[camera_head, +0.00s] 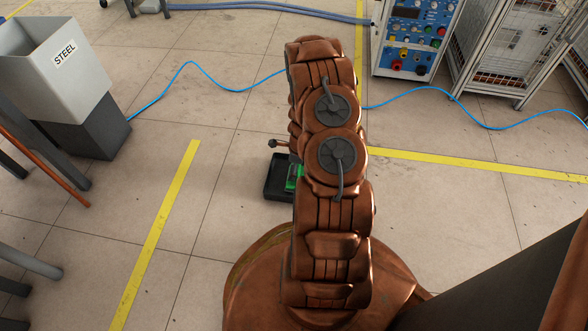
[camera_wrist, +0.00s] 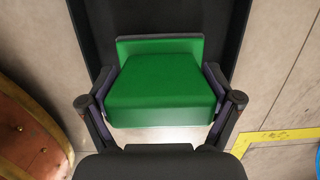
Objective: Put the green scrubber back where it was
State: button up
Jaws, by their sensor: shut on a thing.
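The green scrubber (camera_wrist: 160,85) fills the middle of the wrist view, a green block with a raised back edge. My gripper (camera_wrist: 160,78) has a finger on each side of it and is shut on it. A black tray-like thing (camera_wrist: 160,15) shows behind and around the scrubber. In the head view the green scrubber (camera_head: 293,178) shows only as a small patch beside my arm, over the black tray-like thing (camera_head: 276,186). My arm hides the rest of both there. I cannot tell whether the scrubber touches the tray.
A grey bin marked STEEL (camera_head: 68,65) stands at the left. A blue control cabinet (camera_head: 415,35) and wire-mesh cages (camera_head: 510,45) stand at the back right. A blue cable (camera_head: 215,72) crosses the floor behind my arm. The floor around the yellow lines (camera_head: 160,235) is mostly clear.

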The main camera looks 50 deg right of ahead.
jog(key=shift+f, duration=0.1)
jog(key=o, duration=0.9)
